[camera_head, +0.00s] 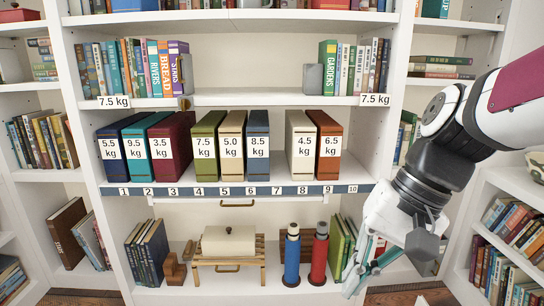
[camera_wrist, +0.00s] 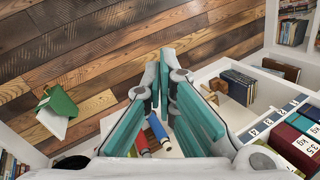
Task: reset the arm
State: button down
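My gripper (camera_head: 362,278) hangs at the lower right of the head view, in front of the lower shelf bay. My arm comes in from the right edge, bends at the elbow and points down. In the wrist view the two teal-padded fingers (camera_wrist: 160,75) stand apart with nothing between them; my gripper is open and empty. Beyond the fingers, a red bottle (camera_wrist: 141,143) and a blue bottle (camera_wrist: 157,130) show further off. No contact with a shelf or object is visible.
Weight-labelled binders (camera_head: 205,148) stand on the numbered shelf (camera_head: 240,190), with gaps at 7 and 10. Below are a blue bottle (camera_head: 292,255), a red bottle (camera_head: 319,254) and a cream box (camera_head: 228,240). A green book (camera_wrist: 62,101) lies on the wooden floor (camera_wrist: 100,60).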

jog(key=s+d+f+n+h, duration=0.15)
jog(key=s+d, duration=0.25)
jog(key=s, duration=0.5)
jog(key=s+d+f+n+h, duration=0.1)
jog(key=s+d+n+h, duration=0.15)
jog(key=s, duration=0.65)
notch_tip(320, 180, up, 32)
jog(key=t+p, duration=0.4)
jog(key=p, duration=2.6)
jog(key=shift+w+d+m, duration=0.2)
jog(key=shift+d+m, duration=0.2)
jog(key=shift+d, duration=0.05)
